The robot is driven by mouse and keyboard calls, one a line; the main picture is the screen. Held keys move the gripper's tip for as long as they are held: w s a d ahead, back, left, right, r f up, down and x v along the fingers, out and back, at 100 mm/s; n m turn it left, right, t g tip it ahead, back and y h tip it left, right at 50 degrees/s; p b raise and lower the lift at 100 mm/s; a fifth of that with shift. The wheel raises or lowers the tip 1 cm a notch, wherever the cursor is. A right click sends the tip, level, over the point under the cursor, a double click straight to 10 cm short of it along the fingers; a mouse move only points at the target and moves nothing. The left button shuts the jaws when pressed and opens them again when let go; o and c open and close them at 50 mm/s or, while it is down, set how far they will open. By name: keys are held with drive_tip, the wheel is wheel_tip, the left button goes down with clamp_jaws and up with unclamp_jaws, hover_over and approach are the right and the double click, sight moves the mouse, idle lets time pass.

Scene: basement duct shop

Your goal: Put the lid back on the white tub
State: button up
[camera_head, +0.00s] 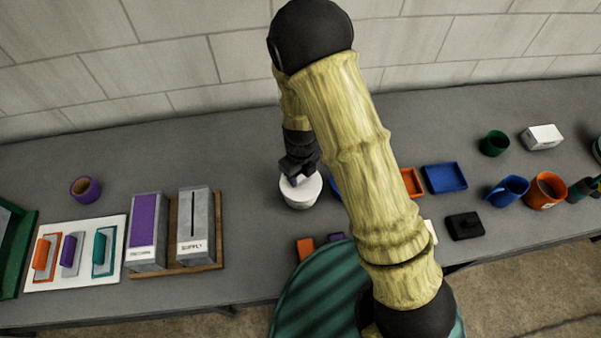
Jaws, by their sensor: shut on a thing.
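The white tub (300,203) stands upright near the middle of the bench. A white round lid (312,185) shows at its top, level as far as I can see. My gripper (298,178) points down over the tub and is shut on the lid. The fingers hide the part they grip. I cannot tell whether the lid is fully seated on the rim.
Left of the tub stand two grey duct boxes, one marked SUPPLY (196,228), and a white board (75,255) with trowel-like tools. A purple cup (85,189) is behind them. A blue tray (445,178), an orange mug (546,190) and a black block (464,226) lie right. My arm hides the bench's middle right.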

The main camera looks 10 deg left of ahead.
drive_tip(key=shift+f, duration=0.65)
drive_tip(key=shift+s, duration=0.1)
idle(0.8)
drive_tip(key=shift+a, duration=0.1)
idle(0.4)
drive_tip(key=shift+f+p, duration=0.15)
drive_tip(key=shift+p, duration=0.3)
idle(1.2)
drive_tip(key=o, duration=1.5)
